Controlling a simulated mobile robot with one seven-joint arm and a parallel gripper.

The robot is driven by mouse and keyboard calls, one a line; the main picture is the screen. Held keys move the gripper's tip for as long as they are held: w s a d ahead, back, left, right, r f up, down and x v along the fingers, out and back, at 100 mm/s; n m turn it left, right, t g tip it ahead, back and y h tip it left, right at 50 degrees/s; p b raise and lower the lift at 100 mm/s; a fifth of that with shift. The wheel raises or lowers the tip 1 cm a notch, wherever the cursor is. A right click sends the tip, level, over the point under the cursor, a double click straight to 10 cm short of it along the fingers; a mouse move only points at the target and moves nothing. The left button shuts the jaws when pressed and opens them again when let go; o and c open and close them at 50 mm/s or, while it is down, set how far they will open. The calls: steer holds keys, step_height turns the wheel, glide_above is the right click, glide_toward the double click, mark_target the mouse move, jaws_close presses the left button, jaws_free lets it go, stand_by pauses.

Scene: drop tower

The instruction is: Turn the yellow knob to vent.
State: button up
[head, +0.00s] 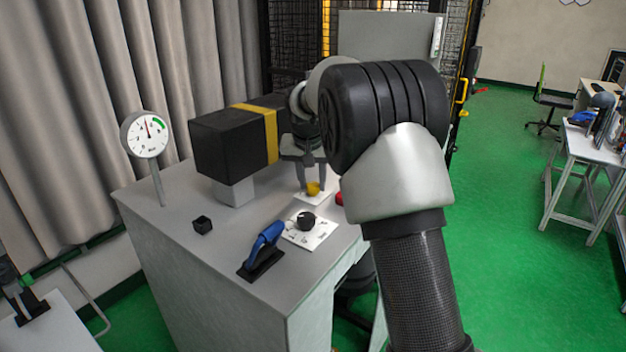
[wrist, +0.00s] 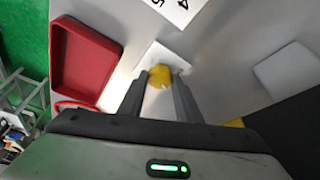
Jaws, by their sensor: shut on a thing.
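The yellow knob (head: 313,188) sits on a small white plate on the grey bench. In the wrist view the yellow knob (wrist: 160,75) lies between the two fingertips. My gripper (head: 312,184) points down at the knob and is shut on it; the gripper also shows in the wrist view (wrist: 160,80). The white plate (wrist: 165,53) shows behind and around the knob. Any marks on the plate near the knob are too small or hidden to read, so I cannot tell the knob's setting.
A black knob (head: 306,219) on a marked white plate, a blue-handled lever (head: 264,245), a small black cube (head: 202,225) and a dial gauge (head: 147,136) stand on the bench. A black box with a yellow band (head: 232,142) is close left of my gripper. A red tray (wrist: 85,58) lies beside the knob.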

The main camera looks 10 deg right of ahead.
mark_target(311, 185)
steer(key=m+h+p, duration=0.1)
steer(key=m, duration=0.1)
steer(key=m+g+h+p, duration=0.1)
steer(key=m, duration=0.2)
steer(key=shift+w+a+r+m, duration=0.15)
steer(key=shift+a+r+m, duration=0.05)
steer(key=shift+m, duration=0.1)
steer(key=shift+w+f+m+g+h+p, duration=0.1)
steer(key=shift+m+g+h+p, duration=0.2)
steer(key=shift+m+p, duration=0.7)
steer(key=shift+f+m+g+h+p, duration=0.1)
steer(key=shift+m+g+p, duration=0.3)
steer(key=shift+m+p, duration=0.55)
steer(key=shift+m, duration=0.25)
steer(key=o, duration=1)
step_height(311, 185, up, 10)
